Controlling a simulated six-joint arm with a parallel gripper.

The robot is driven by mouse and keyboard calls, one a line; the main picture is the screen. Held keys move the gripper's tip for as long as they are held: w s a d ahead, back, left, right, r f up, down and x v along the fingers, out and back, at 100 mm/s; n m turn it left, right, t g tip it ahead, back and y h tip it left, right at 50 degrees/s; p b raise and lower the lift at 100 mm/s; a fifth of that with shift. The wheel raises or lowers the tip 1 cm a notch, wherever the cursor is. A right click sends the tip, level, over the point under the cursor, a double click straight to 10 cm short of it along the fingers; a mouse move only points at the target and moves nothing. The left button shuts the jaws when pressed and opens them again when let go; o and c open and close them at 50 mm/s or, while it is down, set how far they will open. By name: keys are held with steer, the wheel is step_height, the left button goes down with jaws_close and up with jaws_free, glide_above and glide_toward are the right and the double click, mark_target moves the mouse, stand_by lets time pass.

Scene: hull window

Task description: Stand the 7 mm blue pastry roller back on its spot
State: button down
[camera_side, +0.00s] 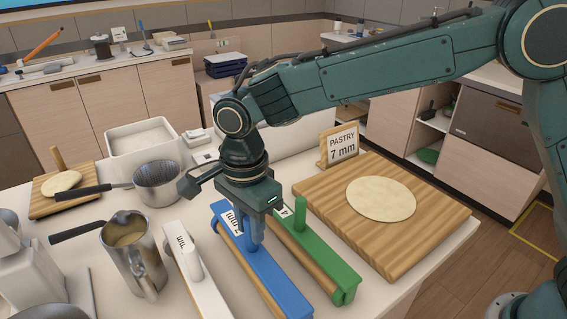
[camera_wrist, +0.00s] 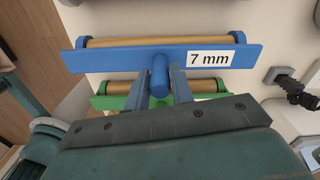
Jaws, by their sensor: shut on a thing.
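The blue pastry roller (camera_side: 275,286) lies between a white roller (camera_side: 197,272) and a green roller (camera_side: 330,265) on the counter. In the wrist view, the blue roller (camera_wrist: 120,57) shows its "7 mm" label and its wooden cylinder. My gripper (camera_side: 252,230) points down over it. In the wrist view, my gripper's fingers (camera_wrist: 161,88) are shut on its upright blue handle, one on each side. The green roller (camera_wrist: 118,102) shows partly behind the fingers. I cannot tell whether the blue roller touches the counter.
A wooden board (camera_side: 437,225) with flat dough (camera_side: 381,199) lies right, beside a "PASTRY 7 mm" sign (camera_side: 343,147). A metal jug (camera_side: 148,275), a saucepan (camera_side: 158,185) and a white bin (camera_side: 141,160) stand left. The neighbouring rollers leave narrow gaps.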

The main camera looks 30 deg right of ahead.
steer(key=shift+f, duration=0.4)
stand_by(0.3)
steer(key=c, duration=1.1)
jaws_free()
steer(key=shift+r, duration=0.1)
steer(key=shift+r, duration=3.9)
